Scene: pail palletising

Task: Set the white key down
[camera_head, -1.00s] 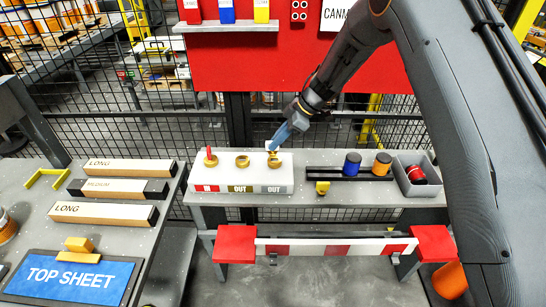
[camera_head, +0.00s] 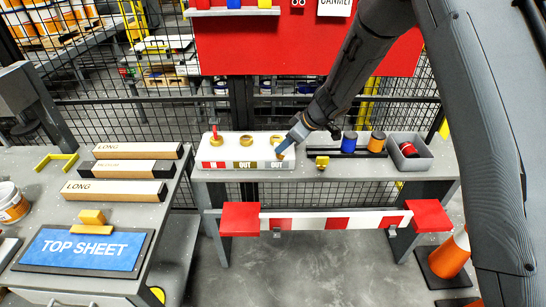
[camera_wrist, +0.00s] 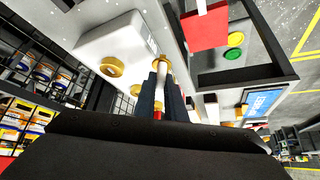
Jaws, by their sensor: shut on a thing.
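The white key (camera_wrist: 162,72) is between the fingers of my gripper (camera_wrist: 161,88), which is shut on it in the wrist view. In the head view my gripper (camera_head: 284,147) is at the right-hand brass ring (camera_head: 275,140) of the white key block (camera_head: 210,151), and hides the key there. In the wrist view the key's far end is at a brass ring. I cannot tell how deep it sits. The middle ring (camera_head: 246,140) is empty. A red key (camera_head: 214,130) stands upright in the left ring.
To the right are a yellow padlock (camera_head: 322,162), a blue cylinder (camera_head: 349,142), an orange one (camera_head: 376,142) and a grey bin (camera_head: 424,155) with a red item. A red-and-white barrier (camera_head: 337,223) runs along the bench front. A side table with long boxes (camera_head: 115,189) is at left.

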